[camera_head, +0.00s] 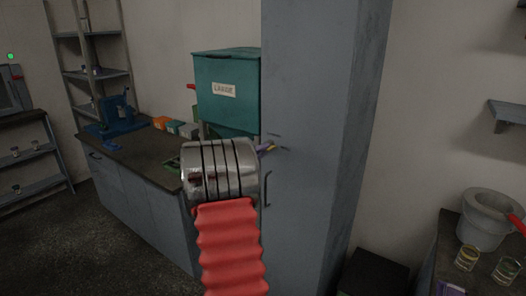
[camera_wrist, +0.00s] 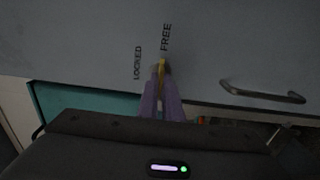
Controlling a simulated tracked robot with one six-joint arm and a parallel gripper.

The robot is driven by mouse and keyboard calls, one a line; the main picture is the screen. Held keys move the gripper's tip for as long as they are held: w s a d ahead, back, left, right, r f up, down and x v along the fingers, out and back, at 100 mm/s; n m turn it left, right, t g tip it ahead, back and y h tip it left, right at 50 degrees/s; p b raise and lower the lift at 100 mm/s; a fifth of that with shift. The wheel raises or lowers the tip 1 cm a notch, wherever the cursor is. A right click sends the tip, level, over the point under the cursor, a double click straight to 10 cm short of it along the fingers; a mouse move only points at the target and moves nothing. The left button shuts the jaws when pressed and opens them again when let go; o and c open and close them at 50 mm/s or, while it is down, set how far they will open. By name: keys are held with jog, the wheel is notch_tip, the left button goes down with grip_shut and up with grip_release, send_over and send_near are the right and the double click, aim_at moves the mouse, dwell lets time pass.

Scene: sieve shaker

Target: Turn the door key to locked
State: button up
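The yellow door key (camera_wrist: 162,68) sticks out of the grey cabinet door (camera_wrist: 90,50) in the wrist view. It lies in line with the word FREE (camera_wrist: 166,37); the word LOCKED (camera_wrist: 138,63) is to its left. My gripper (camera_wrist: 161,80) has two purple fingers close together, one on each side of the key, and looks shut on it. In the head view my gripper (camera_head: 266,148) is at the left face of the tall grey cabinet (camera_head: 312,110). My wrist hides part of it there, and the lock is hard to make out.
A bar handle (camera_wrist: 262,92) is on the door, right of the key in the wrist view. A teal box (camera_head: 228,92) stands on the bench (camera_head: 140,148) behind my arm. A grey pot (camera_head: 488,222) and jars (camera_head: 467,258) stand at the right.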

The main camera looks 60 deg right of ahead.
jog(key=shift+d+f, duration=0.1)
grip_shut()
jog(key=shift+n, duration=0.3)
jog(key=shift+f+n, duration=0.15)
jog(key=shift+n, duration=8.55)
jog(key=o, duration=0.6)
grip_release()
